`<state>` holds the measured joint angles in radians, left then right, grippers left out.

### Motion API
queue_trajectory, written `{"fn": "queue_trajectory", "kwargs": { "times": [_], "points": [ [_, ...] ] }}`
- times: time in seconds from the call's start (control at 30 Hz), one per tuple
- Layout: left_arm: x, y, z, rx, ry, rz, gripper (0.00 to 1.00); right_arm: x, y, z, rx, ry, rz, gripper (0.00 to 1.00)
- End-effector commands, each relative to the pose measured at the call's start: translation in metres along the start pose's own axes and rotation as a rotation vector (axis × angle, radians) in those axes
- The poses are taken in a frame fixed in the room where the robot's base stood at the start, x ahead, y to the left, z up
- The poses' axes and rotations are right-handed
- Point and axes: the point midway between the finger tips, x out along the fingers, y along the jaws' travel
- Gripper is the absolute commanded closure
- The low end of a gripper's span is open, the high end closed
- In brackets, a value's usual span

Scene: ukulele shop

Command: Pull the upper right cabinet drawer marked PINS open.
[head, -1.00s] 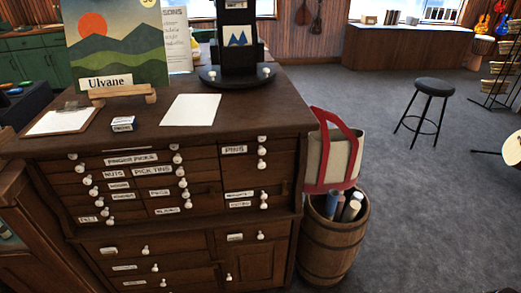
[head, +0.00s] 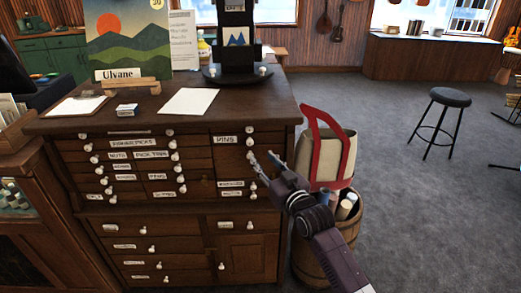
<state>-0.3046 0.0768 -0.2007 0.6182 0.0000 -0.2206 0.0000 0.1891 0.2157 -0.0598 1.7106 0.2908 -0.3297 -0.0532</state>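The dark wooden cabinet (head: 170,222) stands at left and centre of the head view. Its upper right drawer marked PINS (head: 225,140) appears closed, with its front flush. A small white knob (head: 249,141) sits to the right of the label. My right gripper (head: 262,157) is in front of the cabinet's right column, just below and right of that knob. Its two fingers are spread apart with nothing between them, and they look clear of the knob. The gripper hides part of the drawer fronts at the right edge. My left gripper is not in view.
A red and cream tote bag (head: 337,150) stands right of the cabinet, above a wooden barrel (head: 347,225) holding rolled items; my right arm passes in front. A black stool (head: 445,105) is farther right. The grey carpet (head: 425,215) is largely open.

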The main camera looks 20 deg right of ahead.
Motion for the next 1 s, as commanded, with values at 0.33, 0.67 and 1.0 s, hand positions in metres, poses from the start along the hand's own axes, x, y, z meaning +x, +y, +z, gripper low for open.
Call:
{"fn": "queue_trajectory", "kwargs": {
  "times": [0.33,0.67,1.0],
  "points": [
    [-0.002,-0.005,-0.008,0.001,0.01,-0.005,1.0,0.036,-0.001,-0.013,0.0,0.02,-0.003,0.66],
    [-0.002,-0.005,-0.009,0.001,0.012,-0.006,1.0,0.073,-0.001,-0.013,0.0,0.018,-0.003,0.66],
    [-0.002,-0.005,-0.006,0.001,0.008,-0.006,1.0,0.078,-0.001,-0.012,-0.001,0.018,-0.002,0.66]
  ]
}}
